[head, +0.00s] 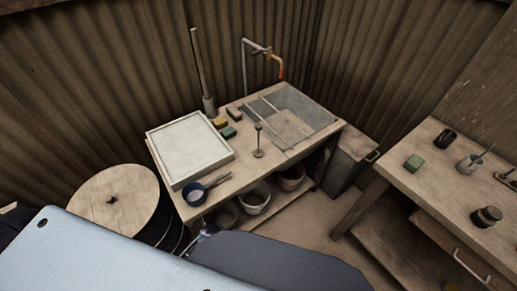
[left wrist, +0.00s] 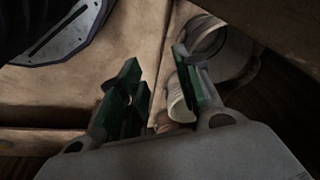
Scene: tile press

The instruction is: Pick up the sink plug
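A dark upright piece with a round flat base, a thin stem and a small knob, which looks like the sink plug (head: 258,142), stands on the wooden bench (head: 239,179). It is just in front of the sink (head: 299,112), near the bench's front edge. My left gripper (left wrist: 158,84) shows in the left wrist view, its green-padded fingers apart with nothing held between them. I cannot make out the plug in that view. In the head view my own grey parts cover the lower left, and the left gripper is not clear. My right gripper is not in view.
Buckets (head: 255,201) stand on the shelf below. A round-lidded drum (head: 85,200) is at left. A second table (head: 436,174) stands at right.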

